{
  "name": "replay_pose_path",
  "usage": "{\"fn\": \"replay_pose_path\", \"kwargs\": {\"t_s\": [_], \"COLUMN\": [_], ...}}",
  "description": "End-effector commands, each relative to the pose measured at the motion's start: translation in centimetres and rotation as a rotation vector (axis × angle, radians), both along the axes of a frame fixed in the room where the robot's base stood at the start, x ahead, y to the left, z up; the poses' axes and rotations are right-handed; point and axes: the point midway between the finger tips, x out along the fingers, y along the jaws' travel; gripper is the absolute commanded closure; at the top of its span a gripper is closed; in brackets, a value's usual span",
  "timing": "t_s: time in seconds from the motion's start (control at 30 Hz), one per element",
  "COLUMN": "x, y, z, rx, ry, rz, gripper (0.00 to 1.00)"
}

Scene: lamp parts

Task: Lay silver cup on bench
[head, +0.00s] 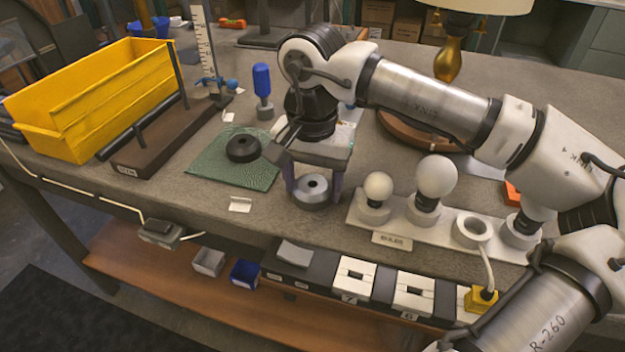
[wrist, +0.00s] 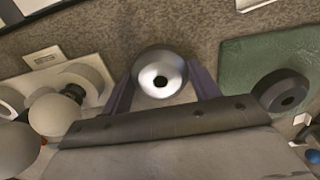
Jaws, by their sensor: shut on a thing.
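The silver cup (head: 311,191) is a short round metal piece with a hole in its middle. My gripper (head: 316,186) is shut on it, one finger on each side. The cup is at or just above the bench (head: 262,222), between the green mat and the white bulb rack; I cannot tell whether it touches. In the wrist view the cup (wrist: 160,73) sits between the two purplish fingers of my gripper (wrist: 161,84), its shiny face toward the camera. The bench shows behind it (wrist: 190,30).
A green mat (head: 207,171) with a black ring (head: 243,148) lies to the left. A white rack (head: 395,224) with bulbs (head: 436,176) stands close on the right. A yellow bin (head: 90,100) is far left. Bare bench lies in front of the cup, toward a small label (head: 240,204).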

Motion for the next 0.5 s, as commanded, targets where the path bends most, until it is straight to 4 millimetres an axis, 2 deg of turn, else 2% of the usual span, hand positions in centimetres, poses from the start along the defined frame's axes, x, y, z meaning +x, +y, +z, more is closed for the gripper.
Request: {"fn": "replay_pose_path", "kwargs": {"t_s": [0.27, 0.3, 0.43, 0.5], "x": [0.01, 0.01, 0.01, 0.01], "y": [0.01, 0.01, 0.01, 0.01], "z": [-0.37, -0.28, -0.22, -0.22], "rx": [0.000, 0.000, 0.000, 0.000], "ry": [0.000, 0.000, 0.000, 0.000], "rz": [0.000, 0.000, 0.000, 0.000], "gripper": [0.62, 0.37, 0.20, 0.17]}}
